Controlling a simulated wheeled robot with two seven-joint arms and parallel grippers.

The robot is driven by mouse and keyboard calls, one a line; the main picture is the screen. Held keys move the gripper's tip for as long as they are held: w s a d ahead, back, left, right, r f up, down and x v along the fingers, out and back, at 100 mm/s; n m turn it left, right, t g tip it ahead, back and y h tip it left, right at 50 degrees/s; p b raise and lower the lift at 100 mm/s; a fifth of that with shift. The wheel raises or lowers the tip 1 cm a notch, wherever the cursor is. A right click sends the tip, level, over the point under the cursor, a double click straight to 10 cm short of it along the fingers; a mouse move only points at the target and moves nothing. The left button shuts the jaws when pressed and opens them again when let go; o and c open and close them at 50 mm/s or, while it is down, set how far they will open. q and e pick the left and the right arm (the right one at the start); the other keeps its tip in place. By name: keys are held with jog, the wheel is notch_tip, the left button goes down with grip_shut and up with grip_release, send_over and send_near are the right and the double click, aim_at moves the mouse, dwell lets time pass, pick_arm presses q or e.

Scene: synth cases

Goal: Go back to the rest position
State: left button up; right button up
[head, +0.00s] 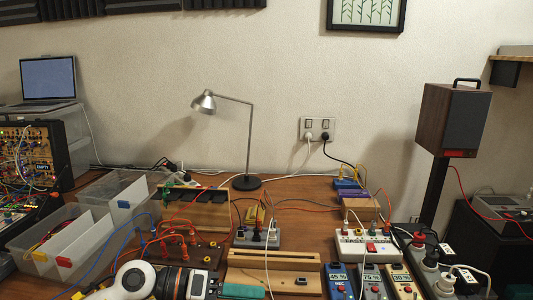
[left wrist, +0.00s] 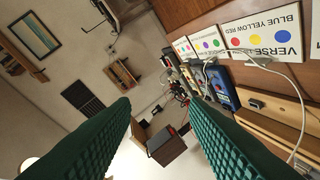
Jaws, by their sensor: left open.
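My left gripper (head: 245,291) comes in low at the bottom of the head view, with a white and black wrist and a green finger pad showing. In the left wrist view its two green ribbed fingers (left wrist: 158,104) stand wide apart with nothing between them. In the head view it is in front of a wooden block with a slot (head: 285,260), near the table's front; I cannot tell whether they touch. The wrist view is tilted and looks across the room past a dark speaker box (left wrist: 167,148). My right gripper is not in view.
The wooden table is crowded. Clear bins (head: 75,250) stand left, a desk lamp (head: 248,182) at the back. White power strips (head: 362,246) and blue and grey labelled boxes (head: 340,282) are at the right, with loose cables between. A speaker (head: 453,120) stands far right.

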pick_arm(q)
notch_tip(320, 180, up, 5)
jog(key=d+n+t+h, duration=0.2)
jog(key=n+t+h, duration=0.2)
jog(key=n+t, duration=0.15)
jog(key=w+a+n+t+y, duration=0.2)
jog(key=a+n+t+y, duration=0.5)
jog(key=n+t, duration=0.75)
jog(key=s+a+f+n+g+y, duration=0.35)
jog(key=a+f+n+y, duration=0.2)
jog(key=f+n, duration=0.3)
jog(key=s+a+f+n+g+y, duration=0.2)
jog(key=a+f+n+g+y, duration=0.25)
jog(key=f+n+y, duration=0.35)
jog(key=s+a+f+n+g+h, duration=0.1)
jog(key=s+f+n+g, duration=0.1)
jog(key=s+f+g, duration=0.55)
jog(key=s+a+f+n+g, duration=0.15)
jog(key=s+f, duration=0.35)
jog(key=s, duration=0.6)
notch_tip(320, 180, down, 22)
jog(key=s+g+p, duration=0.2)
jog(key=p, duration=0.2)
jog(key=s+a+f+g+p, duration=0.1)
jog(key=s+a+f+p, duration=0.1)
jog(key=s+f, duration=1.1)
jog(key=s+p, duration=0.1)
jog(key=s, duration=0.2)
jog(key=shift+s+g, duration=0.25)
jog(key=shift+g, duration=0.05)
